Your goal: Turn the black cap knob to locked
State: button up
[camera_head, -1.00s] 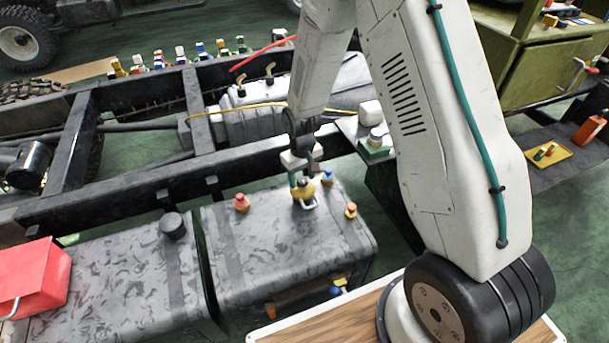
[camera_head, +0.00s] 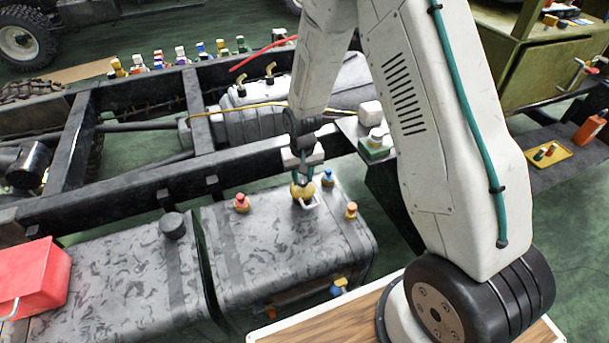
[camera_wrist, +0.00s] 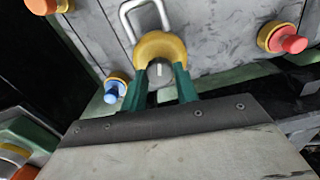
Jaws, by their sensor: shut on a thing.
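A dark grey-black cap knob (camera_wrist: 160,72) with a pale line on its face sits in a yellow collar (camera_wrist: 161,47) in the wrist view. The yellow collar also shows on top of the right-hand tank in the head view (camera_head: 303,193). A bare metal loop (camera_wrist: 128,18) stands out beside the collar. My gripper (camera_wrist: 162,82) has its green fingers shut on the sides of the knob. In the head view, my gripper (camera_head: 302,178) comes down onto the collar from above and hides the knob.
Red (camera_head: 241,203), orange (camera_head: 351,210) and blue (camera_head: 327,177) capped fittings stand close around the collar. The dark frame rail (camera_head: 240,163) runs just behind. A plain black cap (camera_head: 173,225) and a red box (camera_head: 38,280) are on the left tank.

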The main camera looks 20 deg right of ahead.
aim_at(303, 180)
jog(key=m, duration=1.4)
dwell(0.5)
jog(key=o, duration=1)
jog(key=shift+r, duration=0.1)
notch_tip(303, 180, up, 8)
jog(key=shift+f, duration=0.2)
